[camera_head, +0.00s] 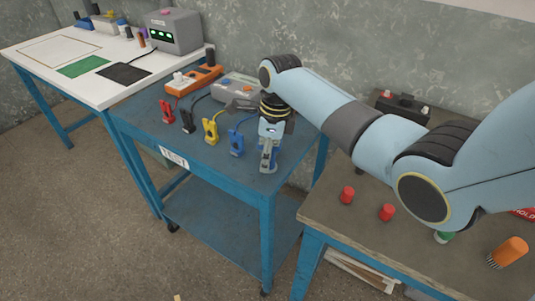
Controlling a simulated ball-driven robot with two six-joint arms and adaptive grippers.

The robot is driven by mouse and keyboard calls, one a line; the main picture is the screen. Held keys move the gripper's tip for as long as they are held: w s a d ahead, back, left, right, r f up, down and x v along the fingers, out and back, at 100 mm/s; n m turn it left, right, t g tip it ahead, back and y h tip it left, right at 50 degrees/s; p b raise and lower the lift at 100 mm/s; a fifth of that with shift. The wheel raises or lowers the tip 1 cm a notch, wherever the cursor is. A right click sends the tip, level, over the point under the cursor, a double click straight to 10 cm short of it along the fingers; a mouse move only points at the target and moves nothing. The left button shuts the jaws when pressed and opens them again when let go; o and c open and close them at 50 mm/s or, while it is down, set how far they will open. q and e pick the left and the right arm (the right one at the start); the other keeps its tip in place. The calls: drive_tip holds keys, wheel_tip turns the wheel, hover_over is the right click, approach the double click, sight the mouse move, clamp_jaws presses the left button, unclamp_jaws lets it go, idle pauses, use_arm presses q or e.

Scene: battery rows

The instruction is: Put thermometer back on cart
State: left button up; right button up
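The blue cart (190,148) with a "TEST" label stands in the middle. My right arm reaches in from the right, and its gripper (268,160) points down over the cart's right end. Its grey fingers look close together, but I cannot tell whether they are shut or hold something. No thing is clearly recognisable as the thermometer. An orange handheld device (190,82) with a white knob lies at the cart's back left. A small dark shape (243,103) shows beside the wrist; I cannot tell what it is. My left gripper is not in view.
Red, black, yellow (211,131) and blue (236,141) clamps stand in a row on the cart, before a grey box (233,88). A brown table (335,220) at right holds red caps (347,195) and an orange cylinder (508,252). A white table (50,78) stands at left.

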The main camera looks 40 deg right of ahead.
drive_tip(key=r, duration=0.4)
drive_tip(key=r+p, duration=0.1)
drive_tip(key=r, duration=0.3)
drive_tip(key=s+d+r, duration=0.1)
drive_tip(key=r, duration=0.3)
